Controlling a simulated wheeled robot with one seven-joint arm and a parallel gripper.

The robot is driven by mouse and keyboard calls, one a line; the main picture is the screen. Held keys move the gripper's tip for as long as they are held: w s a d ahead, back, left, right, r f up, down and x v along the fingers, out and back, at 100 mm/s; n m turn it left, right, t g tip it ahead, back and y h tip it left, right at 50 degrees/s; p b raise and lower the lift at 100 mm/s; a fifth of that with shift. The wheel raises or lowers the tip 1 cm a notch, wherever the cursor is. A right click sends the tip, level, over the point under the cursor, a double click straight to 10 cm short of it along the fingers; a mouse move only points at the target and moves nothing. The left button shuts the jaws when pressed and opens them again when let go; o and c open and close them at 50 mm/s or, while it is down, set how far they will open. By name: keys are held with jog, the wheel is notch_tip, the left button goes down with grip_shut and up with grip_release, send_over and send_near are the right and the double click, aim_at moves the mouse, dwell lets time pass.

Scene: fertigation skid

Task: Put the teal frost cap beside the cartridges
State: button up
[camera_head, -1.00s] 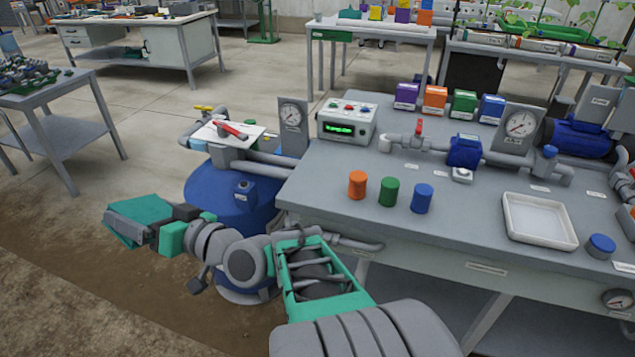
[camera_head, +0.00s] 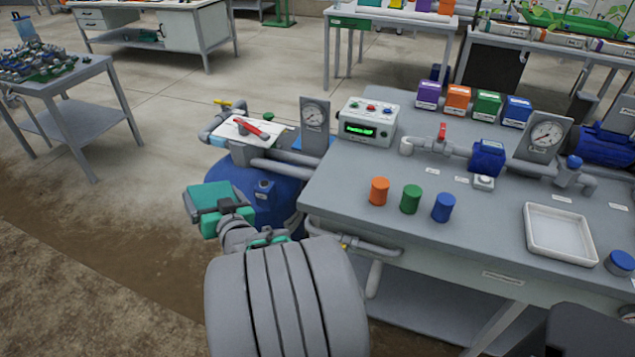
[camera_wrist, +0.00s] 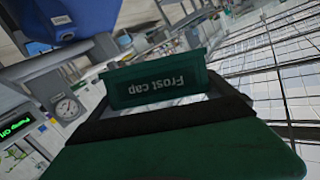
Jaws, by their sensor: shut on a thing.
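The teal frost cap (camera_head: 208,196) is held in my gripper (camera_head: 228,208), left of the workbench and in front of the blue tank. In the wrist view its dark green face (camera_wrist: 155,84) reads "Frost cap" upside down, between the dark jaws of my gripper (camera_wrist: 165,118). My gripper is shut on it, off the bench. Three small upright cylinders stand in a row on the bench, seemingly the cartridges: orange (camera_head: 379,191), green (camera_head: 411,199) and blue (camera_head: 443,207).
The grey workbench (camera_head: 340,195) carries a pump controller (camera_head: 367,125), a pipe with a red valve handle (camera_head: 441,133), several coloured boxes, a gauge (camera_head: 546,138) and a white tray (camera_head: 558,232). The blue tank (camera_head: 268,190) stands at its left end. Bare bench surrounds the cylinders.

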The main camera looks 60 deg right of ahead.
jog(key=s+d+r+m+g+h+p, duration=0.2)
jog(key=s+d+m+g+h+p, duration=0.3)
jog(key=s+d, duration=0.6)
jog(key=s+d+r+m+g+h, duration=0.25)
jog(key=s+d+g, duration=0.55)
jog(key=s, duration=0.5)
jog(key=b, duration=1)
send_over(335, 184)
jog(key=shift+m, duration=0.25)
notch_tip(335, 184, down, 11)
jog(key=shift+r, duration=0.2)
notch_tip(335, 184, down, 3)
jog(key=shift+w+d+f+b, duration=0.1)
jog(key=shift+w+b, duration=0.05)
jog(key=shift+b, duration=0.3)
jog(key=o, duration=1.5)
